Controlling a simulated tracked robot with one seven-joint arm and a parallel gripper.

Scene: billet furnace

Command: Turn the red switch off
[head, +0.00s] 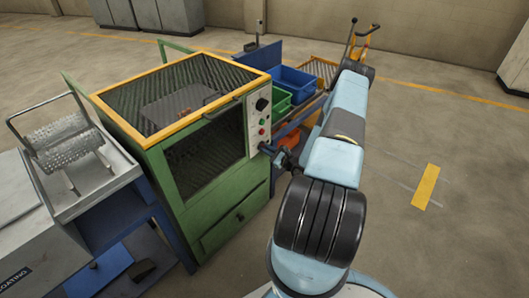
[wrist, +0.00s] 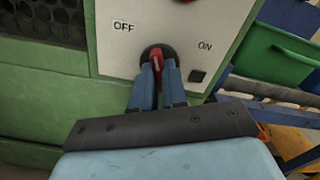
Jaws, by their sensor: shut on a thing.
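The red switch (wrist: 157,58) is a red lever on a round black base, low on a pale control panel (wrist: 118,54). In the wrist view its lever stands roughly upright, between the printed words OFF on the left and ON on the right. My gripper (wrist: 159,66) is shut on the lever, with one blue finger on each side of it. The lower part of the lever is partly hidden between the fingers. In the head view my gripper (head: 278,157) is at the lower right of the panel (head: 253,128), and the lever cannot be made out there.
The panel belongs to a green cabinet (head: 222,228) with a yellow-framed mesh top. A dark square button (wrist: 197,76) sits under ON. Green (head: 279,103) and blue (head: 293,84) bins stand behind my arm. Floor at right is open.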

